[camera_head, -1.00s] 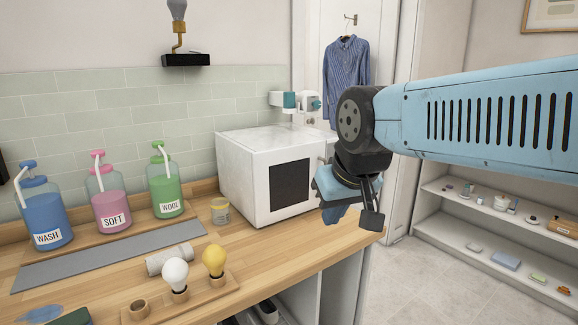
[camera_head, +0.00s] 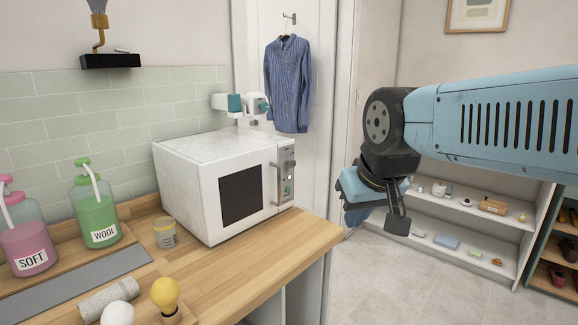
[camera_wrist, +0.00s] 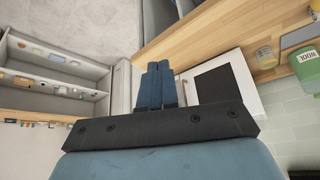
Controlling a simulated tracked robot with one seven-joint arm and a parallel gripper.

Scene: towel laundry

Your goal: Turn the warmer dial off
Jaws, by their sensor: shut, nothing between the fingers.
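The towel warmer (camera_head: 215,182) is a white box with a dark window, standing at the back of the wooden counter. Its control panel (camera_head: 287,172) is on the right of its front, with a small green light and knobs too small to read. The warmer also shows in the wrist view (camera_wrist: 222,88), its panel partly hidden behind my gripper. My gripper (camera_head: 357,214) is to the right of the warmer, apart from it, over the floor beyond the counter's end. In the wrist view my gripper's blue fingers (camera_wrist: 160,84) are together and empty.
A glass jar (camera_head: 165,233), green WOOL bottle (camera_head: 97,212) and pink SOFT bottle (camera_head: 28,240) stand left of the warmer. A yellow bulb (camera_head: 165,293) is at the front. Shelves (camera_head: 462,232) stand at right.

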